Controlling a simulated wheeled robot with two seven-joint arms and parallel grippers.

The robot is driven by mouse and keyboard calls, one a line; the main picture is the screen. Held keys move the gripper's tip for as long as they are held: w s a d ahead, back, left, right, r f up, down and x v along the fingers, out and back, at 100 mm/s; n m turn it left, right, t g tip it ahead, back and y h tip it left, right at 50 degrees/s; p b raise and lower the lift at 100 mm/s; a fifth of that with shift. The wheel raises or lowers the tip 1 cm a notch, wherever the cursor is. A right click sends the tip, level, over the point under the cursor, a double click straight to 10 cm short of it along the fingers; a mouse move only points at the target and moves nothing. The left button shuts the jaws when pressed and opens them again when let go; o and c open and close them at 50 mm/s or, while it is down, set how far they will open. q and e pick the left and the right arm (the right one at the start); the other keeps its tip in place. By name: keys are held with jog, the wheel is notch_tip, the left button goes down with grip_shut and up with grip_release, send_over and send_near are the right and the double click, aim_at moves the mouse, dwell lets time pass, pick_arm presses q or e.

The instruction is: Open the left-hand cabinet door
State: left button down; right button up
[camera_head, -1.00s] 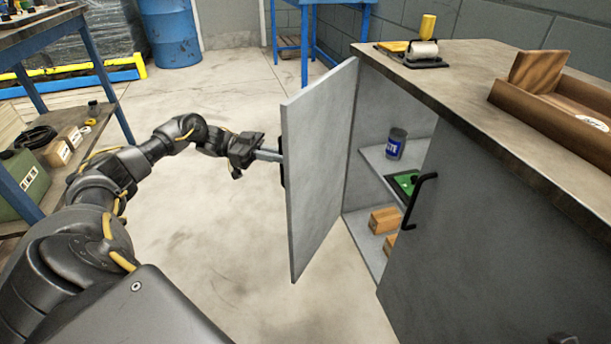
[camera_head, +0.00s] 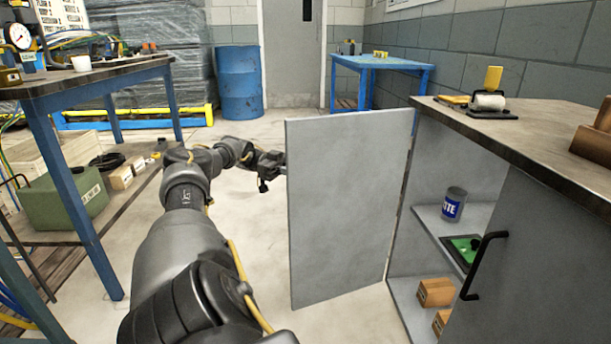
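The left-hand cabinet door (camera_head: 345,205) stands wide open, swung out from the cabinet, its flat inner face towards me. My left gripper (camera_head: 279,169) is at the door's free edge, on the far side where the handle would be. Its fingertips are hidden behind the door, so I cannot see whether they hold the handle. The right-hand cabinet door (camera_head: 535,265) is shut, with a black bar handle (camera_head: 482,266). My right gripper is out of the picture.
Inside the cabinet are a blue-labelled can (camera_head: 453,205), a green item (camera_head: 462,248) and cardboard boxes (camera_head: 435,292). A blue-legged workbench (camera_head: 66,185) stands at the left. A blue barrel (camera_head: 240,84) and a blue table (camera_head: 380,65) stand at the back. Floor shows between workbench and door.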

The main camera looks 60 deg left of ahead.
pick_arm(q)
jog(key=shift+w+d+f, duration=0.15)
